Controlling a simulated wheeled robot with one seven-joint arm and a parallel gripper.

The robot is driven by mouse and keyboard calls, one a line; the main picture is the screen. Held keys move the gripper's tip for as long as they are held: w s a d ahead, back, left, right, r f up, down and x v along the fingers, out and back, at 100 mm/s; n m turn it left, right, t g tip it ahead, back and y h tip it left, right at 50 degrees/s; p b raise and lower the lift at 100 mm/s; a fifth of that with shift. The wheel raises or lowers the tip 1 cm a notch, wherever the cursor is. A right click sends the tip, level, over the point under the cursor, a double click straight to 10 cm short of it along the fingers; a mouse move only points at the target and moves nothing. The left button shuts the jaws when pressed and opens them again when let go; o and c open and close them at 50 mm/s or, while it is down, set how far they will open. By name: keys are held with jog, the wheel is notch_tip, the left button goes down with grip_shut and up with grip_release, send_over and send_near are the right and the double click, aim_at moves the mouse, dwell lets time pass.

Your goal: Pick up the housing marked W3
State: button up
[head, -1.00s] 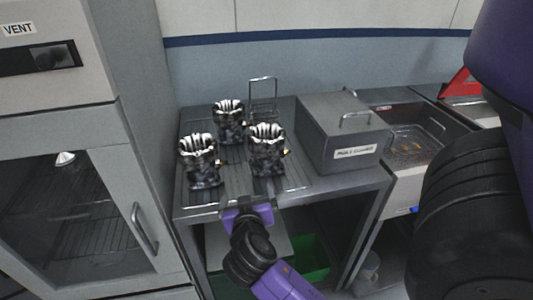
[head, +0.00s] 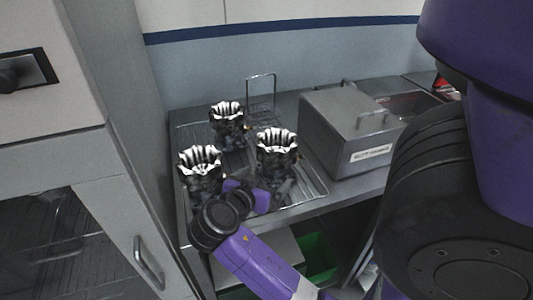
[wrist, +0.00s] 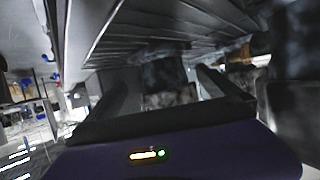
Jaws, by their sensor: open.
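Three machined metal housings with fluted bright tops stand on a wire rack (head: 240,160): a left housing (head: 201,182), a back housing (head: 228,128) and a right housing (head: 277,147). I cannot read a W3 mark on any of them. My gripper (head: 278,190) is open at the front of the rack, low by the right housing's base and right of the left one. In the wrist view my open fingers (wrist: 160,88) point towards a blurred dark housing (wrist: 168,92). Contact cannot be told.
A grey lidded metal box (head: 345,132) with a label and handles stands right of the rack. A wire holder (head: 261,98) stands behind. A grey cabinet (head: 95,160) closes off the left side. A green bin (head: 322,258) is under the bench.

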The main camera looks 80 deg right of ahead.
aim_at(271, 171)
jog(key=shift+d, duration=0.25)
jog(key=x, duration=0.2)
jog(key=p+x, duration=0.1)
jog(key=x, duration=0.1)
jog(key=p+x, duration=0.1)
jog(key=x, duration=0.1)
jog(key=shift+s+d+r, duration=0.15)
jog(key=shift+s+d, duration=0.05)
jog(key=shift+d, duration=0.15)
jog(key=shift+s+d+f, duration=0.1)
jog(key=shift+d+f, duration=0.15)
jog(key=shift+d, duration=0.1)
jog(key=c, duration=1.9)
jog(key=shift+r, duration=0.15)
